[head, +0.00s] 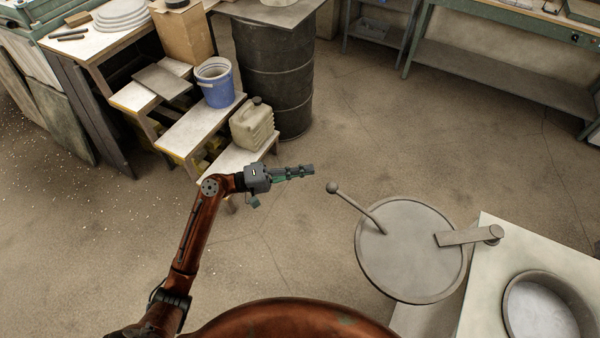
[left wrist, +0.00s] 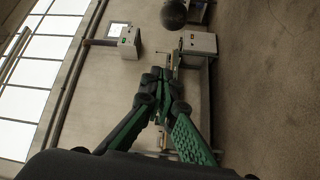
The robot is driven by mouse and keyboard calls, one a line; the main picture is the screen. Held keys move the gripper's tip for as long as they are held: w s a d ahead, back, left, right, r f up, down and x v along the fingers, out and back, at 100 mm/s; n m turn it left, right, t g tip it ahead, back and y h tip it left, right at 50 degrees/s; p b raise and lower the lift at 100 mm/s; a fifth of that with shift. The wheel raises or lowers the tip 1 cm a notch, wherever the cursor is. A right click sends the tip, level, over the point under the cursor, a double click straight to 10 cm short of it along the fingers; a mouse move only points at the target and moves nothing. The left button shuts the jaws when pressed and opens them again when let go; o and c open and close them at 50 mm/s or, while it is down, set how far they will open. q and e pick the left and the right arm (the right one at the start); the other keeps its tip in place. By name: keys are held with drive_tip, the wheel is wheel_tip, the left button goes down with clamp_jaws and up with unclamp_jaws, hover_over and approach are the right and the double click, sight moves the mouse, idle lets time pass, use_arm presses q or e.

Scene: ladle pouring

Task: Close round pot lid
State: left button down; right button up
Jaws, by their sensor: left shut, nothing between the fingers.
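The round grey lid (head: 405,268) is a flat disc with a raised rim, out to the left of the pale table. A flat bracket (head: 462,238) runs from it to a round pivot at the table corner. A thin rod with a ball knob (head: 332,188) sticks out from the lid to the upper left. The round pot (head: 512,308) is uncovered on the table at the lower right. My left gripper (head: 308,170) is shut and empty, a little left of the knob and apart from it. The dark knob shows at the top of the left wrist view (left wrist: 173,14). My right gripper is out of view.
A stepped stand holds a blue bucket (head: 216,86) and a beige canister (head: 252,126), up and left of my left gripper. A dark drum (head: 280,75) stands behind. A green-framed bench (head: 505,75) is at the far right. Open floor surrounds the lid's far side.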

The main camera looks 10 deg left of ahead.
use_arm(q)
drive_tip(key=s+d, duration=0.1)
drive_tip(key=d, duration=0.5)
drive_tip(key=shift+s+f, duration=0.25)
drive_tip(key=shift+s, duration=0.1)
drive_tip(key=shift+a, duration=0.15)
